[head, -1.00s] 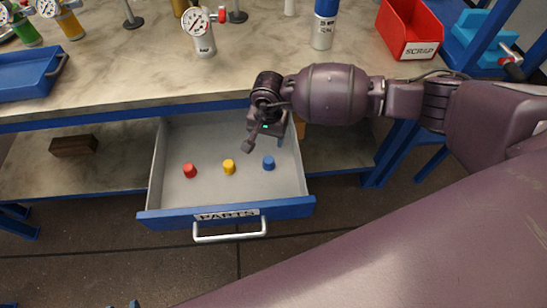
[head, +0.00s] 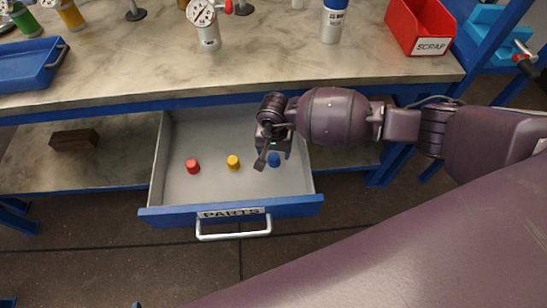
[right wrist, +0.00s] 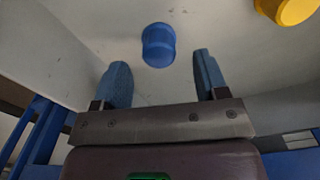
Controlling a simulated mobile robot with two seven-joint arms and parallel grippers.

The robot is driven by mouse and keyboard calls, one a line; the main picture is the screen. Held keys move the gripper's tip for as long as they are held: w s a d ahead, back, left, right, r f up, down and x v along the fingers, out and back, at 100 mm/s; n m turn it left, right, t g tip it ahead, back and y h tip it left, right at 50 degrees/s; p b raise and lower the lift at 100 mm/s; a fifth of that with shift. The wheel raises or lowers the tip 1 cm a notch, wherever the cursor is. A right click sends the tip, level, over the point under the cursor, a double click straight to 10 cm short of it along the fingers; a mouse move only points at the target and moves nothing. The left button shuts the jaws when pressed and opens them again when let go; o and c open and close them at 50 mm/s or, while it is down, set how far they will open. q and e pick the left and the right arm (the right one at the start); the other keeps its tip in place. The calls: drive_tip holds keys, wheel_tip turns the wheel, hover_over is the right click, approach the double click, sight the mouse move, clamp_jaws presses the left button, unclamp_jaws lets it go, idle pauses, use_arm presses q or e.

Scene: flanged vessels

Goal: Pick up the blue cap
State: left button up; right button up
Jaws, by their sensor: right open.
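The blue cap (head: 274,160) stands on the floor of the open parts drawer (head: 180,205), at the right of a row of caps. My right gripper (head: 271,162) is over the drawer, just beside the blue cap in the head view and partly in front of it. In the right wrist view the blue cap (right wrist: 158,45) lies ahead of the fingertips, roughly between their lines. The right gripper (right wrist: 160,75) is open and empty, its two blue-padded fingers apart from the cap. My left gripper is not in view.
A yellow cap (head: 233,162) and a red cap (head: 193,166) stand left of the blue cap in the drawer. The worktop edge (head: 200,98) overhangs the drawer's back. A red scrap bin (head: 420,27) and a canister (head: 334,22) stand on the worktop.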

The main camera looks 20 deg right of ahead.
sight(274, 155)
wheel_tip(274, 155, down, 3)
drive_tip(key=shift+s+f+b, duration=0.1)
drive_tip(key=shift+f+b, duration=0.05)
drive_tip(key=shift+b, duration=0.15)
drive_tip(key=c, duration=1)
